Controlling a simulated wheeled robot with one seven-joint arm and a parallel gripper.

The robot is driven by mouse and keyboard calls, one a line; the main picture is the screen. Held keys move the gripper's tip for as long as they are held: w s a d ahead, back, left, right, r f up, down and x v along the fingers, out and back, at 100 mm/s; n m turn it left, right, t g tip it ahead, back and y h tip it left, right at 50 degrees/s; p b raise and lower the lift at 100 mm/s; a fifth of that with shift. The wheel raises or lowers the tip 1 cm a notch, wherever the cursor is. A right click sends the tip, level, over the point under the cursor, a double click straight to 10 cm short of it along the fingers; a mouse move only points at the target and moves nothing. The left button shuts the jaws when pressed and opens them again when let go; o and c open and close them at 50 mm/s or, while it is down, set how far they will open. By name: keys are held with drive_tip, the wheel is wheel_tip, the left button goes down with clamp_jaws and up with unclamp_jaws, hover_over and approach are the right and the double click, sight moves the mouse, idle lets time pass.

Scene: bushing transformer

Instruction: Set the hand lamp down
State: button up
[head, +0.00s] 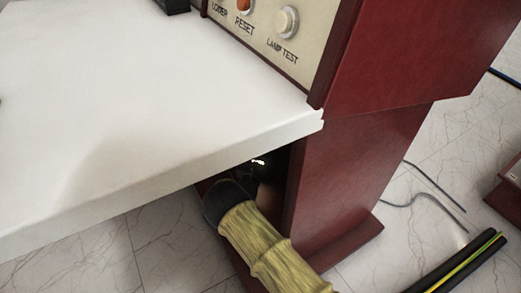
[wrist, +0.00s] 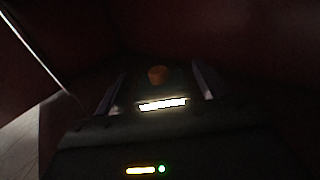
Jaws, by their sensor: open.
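In the wrist view my gripper (wrist: 157,84) is open, with one finger at the left and one at the right. Between the fingers is a small dull orange piece (wrist: 158,74), with a bright white strip (wrist: 162,104) nearer the camera. These may be parts of the hand lamp, but the dark hides its outline, and I cannot tell whether the fingers touch it. In the head view my arm reaches under the white shelf, where the gripper is mostly hidden in shadow. A small bright glint (head: 258,162) shows there.
The white shelf (head: 110,120) overhangs my arm. The dark red cabinet (head: 345,190) stands just right of it, its panel with an orange and a white button (head: 286,21) above. Dark red walls (wrist: 250,50) close in around the gripper. Thick cables (head: 455,268) lie on the tiled floor at right.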

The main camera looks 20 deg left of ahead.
drive_tip(key=s+p, duration=0.6)
drive_tip(key=s, duration=0.3)
drive_tip(key=shift+s+d, duration=0.35)
drive_tip(key=shift+d, duration=0.05)
